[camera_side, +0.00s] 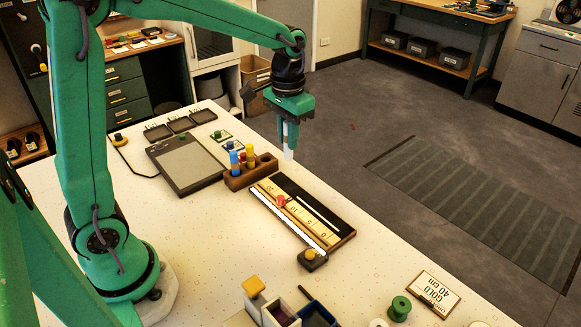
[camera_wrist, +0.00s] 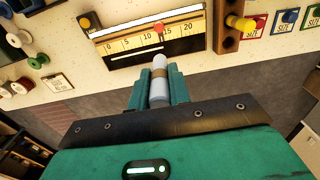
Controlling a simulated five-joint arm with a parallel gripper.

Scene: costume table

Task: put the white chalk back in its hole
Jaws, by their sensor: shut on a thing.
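My gripper (camera_side: 290,121) is shut on the white chalk (camera_side: 289,148), which hangs roughly upright below the jaws in the side view. In the wrist view the chalk (camera_wrist: 159,93) lies between the two green fingers of my gripper (camera_wrist: 160,82), with a tan band near its far end. The brown wooden chalk block (camera_side: 236,183) stands on the table with blue, yellow and red pieces in it. In the side view the chalk is apart from the block, just beyond its right end, where a dark hole shows. The block (camera_wrist: 228,44) is partly cut off in the wrist view, right of the chalk.
A ruler board (camera_side: 320,213) with a red slider lies in front of the block. A grey slate (camera_side: 187,162) lies to its left. Small bins (camera_side: 280,312), a green spool (camera_side: 399,308) and a label card (camera_side: 433,292) sit near the front.

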